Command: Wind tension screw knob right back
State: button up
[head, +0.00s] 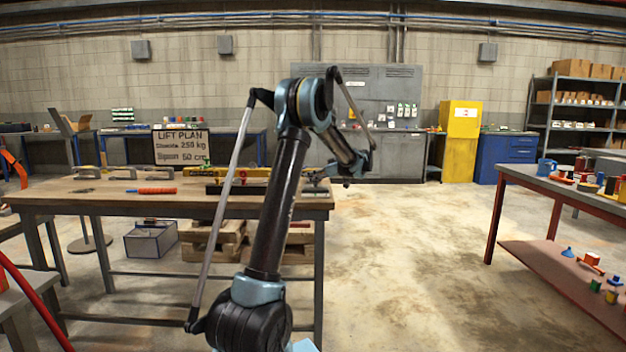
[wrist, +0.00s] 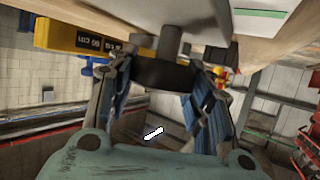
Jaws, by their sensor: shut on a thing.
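A dark tension screw knob (wrist: 165,74) with a thick stem shows in the wrist view, under the edge of a pale wooden surface. My gripper (wrist: 160,88) has its blue-padded fingers on either side of the knob and is shut on it. In the head view my arm reaches to the right end of the wooden workbench (head: 110,197). My gripper (head: 347,180) is small there, and the knob cannot be made out. How far the screw is wound cannot be told.
A yellow bar (wrist: 85,40) lies close by on the left in the wrist view. In the head view, an orange-handled tool (head: 157,190) and several clamps lie on the bench. A red-framed table (head: 545,180) stands at right. The floor between is clear.

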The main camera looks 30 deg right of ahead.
jog(key=n+g+y, duration=0.2)
jog(key=n+y, duration=0.1)
jog(key=shift+d+n, duration=0.1)
jog(key=shift+n, duration=0.2)
jog(key=shift+n+g+y, duration=1.4)
jog(key=shift+n+g, duration=0.2)
jog(key=o, duration=1.1)
jog(key=shift+r, duration=0.35)
notch_tip(320, 180, up, 9)
jog(key=shift+r, duration=0.1)
